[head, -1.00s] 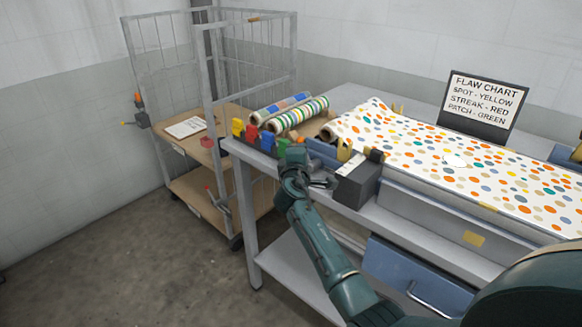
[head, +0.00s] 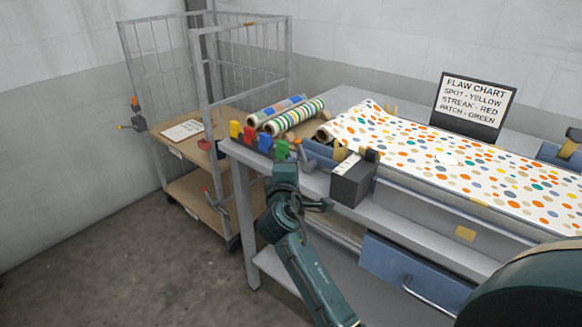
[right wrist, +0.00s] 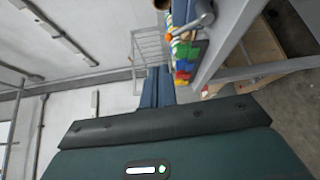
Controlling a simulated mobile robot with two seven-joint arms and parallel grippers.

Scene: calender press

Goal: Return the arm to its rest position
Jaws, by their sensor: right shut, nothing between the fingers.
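My right arm (head: 310,275) reaches up from the lower right of the head view, with its hand (head: 285,175) beside the table's front edge, close to the coloured clips. In the right wrist view the two fingers of my right gripper (right wrist: 158,85) lie together, shut and empty. The fingertips are hard to make out in the head view. The coloured clips (head: 250,137) stand in a row on the table's left end; they also show in the right wrist view (right wrist: 184,58), apart from the fingers. My left gripper is out of view.
The table (head: 400,213) holds dotted fabric (head: 430,155), patterned rolls (head: 292,116), a dark box (head: 352,182) and a flaw chart sign (head: 474,105). A blue drawer (head: 395,268) is below. A wire cage trolley (head: 205,195) stands left. The floor at lower left is clear.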

